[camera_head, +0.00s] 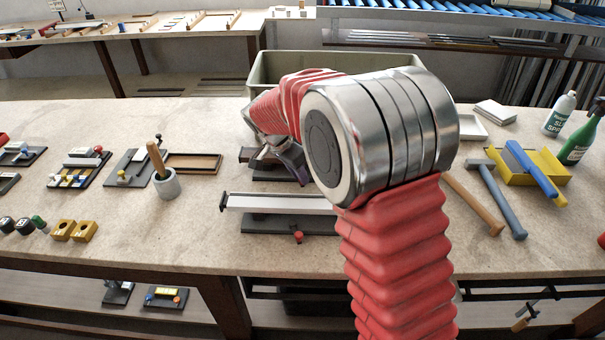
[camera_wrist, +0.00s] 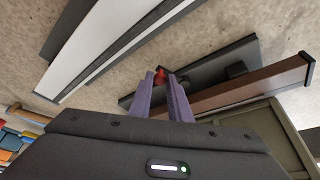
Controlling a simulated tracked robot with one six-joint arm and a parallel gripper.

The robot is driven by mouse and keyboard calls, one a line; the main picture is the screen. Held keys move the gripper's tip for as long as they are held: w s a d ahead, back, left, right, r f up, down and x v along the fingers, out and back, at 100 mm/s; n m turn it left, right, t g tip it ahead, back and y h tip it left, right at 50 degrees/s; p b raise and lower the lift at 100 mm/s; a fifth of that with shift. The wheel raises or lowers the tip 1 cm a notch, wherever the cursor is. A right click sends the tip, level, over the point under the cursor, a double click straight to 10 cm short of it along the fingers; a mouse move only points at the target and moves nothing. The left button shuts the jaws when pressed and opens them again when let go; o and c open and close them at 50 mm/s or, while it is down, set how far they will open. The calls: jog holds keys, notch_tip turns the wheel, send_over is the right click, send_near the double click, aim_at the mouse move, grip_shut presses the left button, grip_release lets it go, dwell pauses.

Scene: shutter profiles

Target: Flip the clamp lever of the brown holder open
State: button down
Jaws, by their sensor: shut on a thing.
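The brown holder is a brown channel (camera_wrist: 245,90) beside a dark base plate (camera_wrist: 208,76) in the wrist view. In the head view, part of the holder (camera_head: 248,155) shows behind the white one, mostly hidden by my arm. My gripper (camera_wrist: 161,77) has purple fingers at the base's edge. They are closed on a small red piece, which looks like the lever knob and is largely hidden between them. Another dark red part (camera_wrist: 236,71) sits against the base beside the channel. In the head view, my gripper (camera_head: 297,168) points down at the holder.
A white profile holder (camera_head: 280,204) with a red knob (camera_head: 298,237) lies in front. A grey-green bin (camera_head: 290,68) stands behind. A mortar with pestle (camera_head: 165,183) and a brown tray (camera_head: 194,163) are left. Hammers (camera_head: 495,195) and a yellow tray (camera_head: 525,168) are right.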

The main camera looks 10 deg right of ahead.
dwell(0.4)
jog(key=c, duration=1.9)
grip_release()
jog(key=shift+c, duration=0.2)
jog(key=shift+a+r, duration=0.1)
jog(key=v, duration=1.3)
jog(key=shift+a+r, duration=0.2)
